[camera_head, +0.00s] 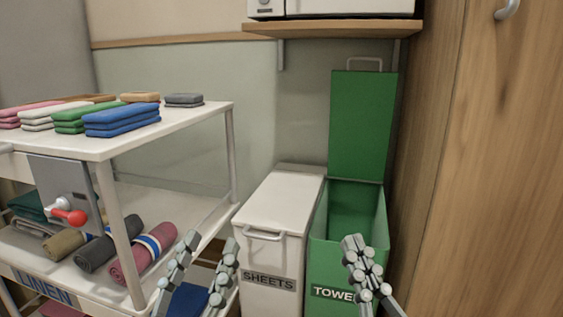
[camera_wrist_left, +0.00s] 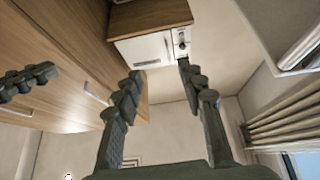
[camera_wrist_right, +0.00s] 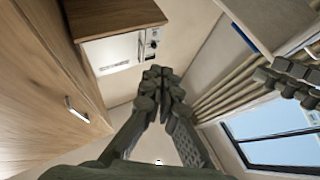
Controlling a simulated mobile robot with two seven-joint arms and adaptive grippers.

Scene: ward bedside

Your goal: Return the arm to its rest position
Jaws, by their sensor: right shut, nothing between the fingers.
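My left gripper (camera_head: 207,264) is at the bottom of the head view, in front of the linen cart's right end. Its fingers are apart and nothing is between them; they also show spread in the left wrist view (camera_wrist_left: 157,86). My right gripper (camera_head: 356,246) is in front of the green bin. Its fingers are together and hold nothing, and they also show closed in the right wrist view (camera_wrist_right: 157,84). The other gripper's fingers show at the left edge of the left wrist view and the right edge of the right wrist view.
A linen cart (camera_head: 190,120) with folded and rolled towels stands left. A white SHEETS bin (camera_head: 272,210) is shut; the green TOWELS bin (camera_head: 365,125) has its lid up. A wall shelf (camera_head: 335,28) hangs above. A wooden cabinet (camera_head: 480,150) closes off the right.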

